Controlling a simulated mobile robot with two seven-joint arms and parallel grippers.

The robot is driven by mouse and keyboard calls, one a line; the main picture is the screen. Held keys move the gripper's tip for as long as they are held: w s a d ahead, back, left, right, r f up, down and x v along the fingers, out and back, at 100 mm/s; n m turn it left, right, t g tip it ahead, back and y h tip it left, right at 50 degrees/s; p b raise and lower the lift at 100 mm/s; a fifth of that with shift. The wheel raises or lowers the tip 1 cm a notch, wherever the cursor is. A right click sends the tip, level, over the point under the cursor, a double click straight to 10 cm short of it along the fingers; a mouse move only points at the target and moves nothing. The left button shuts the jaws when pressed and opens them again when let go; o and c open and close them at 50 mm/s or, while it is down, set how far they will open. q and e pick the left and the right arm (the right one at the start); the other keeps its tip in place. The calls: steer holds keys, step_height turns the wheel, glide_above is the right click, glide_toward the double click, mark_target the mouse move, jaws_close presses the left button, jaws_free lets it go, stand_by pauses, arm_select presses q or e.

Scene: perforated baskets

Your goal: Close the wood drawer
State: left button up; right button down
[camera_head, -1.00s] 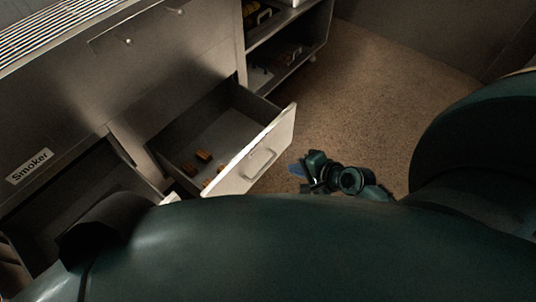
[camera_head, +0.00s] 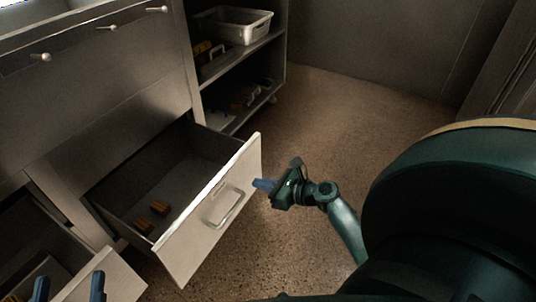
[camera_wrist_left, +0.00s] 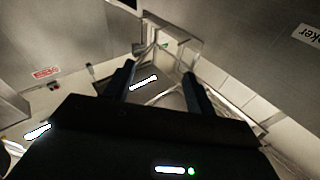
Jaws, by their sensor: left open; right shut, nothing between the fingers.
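An open drawer with a light front (camera_head: 186,246) and a metal handle stands out of the cabinet in the middle of the head view. Brown, wood-like pieces (camera_head: 152,216) lie inside it. My right gripper (camera_head: 262,184) is shut and empty, with its blue fingertips close to the right end of this front; I cannot tell if they touch. My left gripper (camera_head: 69,287) is open and empty at the lower left, in front of a second open drawer (camera_head: 112,281). In the left wrist view its two dark fingers (camera_wrist_left: 158,80) are spread apart.
The metal cabinet (camera_head: 95,80) with knobs rises behind the drawers. Open shelves (camera_head: 245,62) at the back hold a metal pan (camera_head: 240,25) and small items. The speckled floor (camera_head: 335,120) right of the drawer is clear. The left wrist view shows part of a label (camera_wrist_left: 308,36).

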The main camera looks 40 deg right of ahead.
mark_target(227, 174)
steer(key=b+x, duration=0.1)
steer(key=x, duration=0.4)
steer(key=b+x, duration=0.1)
steer(key=x, duration=0.2)
steer(key=shift+a+r+b, duration=0.1)
steer(key=shift+r+b, duration=0.2)
steer(key=shift+w+a, duration=0.1)
steer(key=shift+w, duration=0.25)
steer(key=shift+w+a, duration=0.1)
steer(key=shift+w, duration=0.1)
arm_select(q)
steer(key=shift+w+d+r+t+h, duration=0.15)
steer(key=shift+w+r+t+h, duration=0.1)
steer(key=shift+r+t+h, duration=0.25)
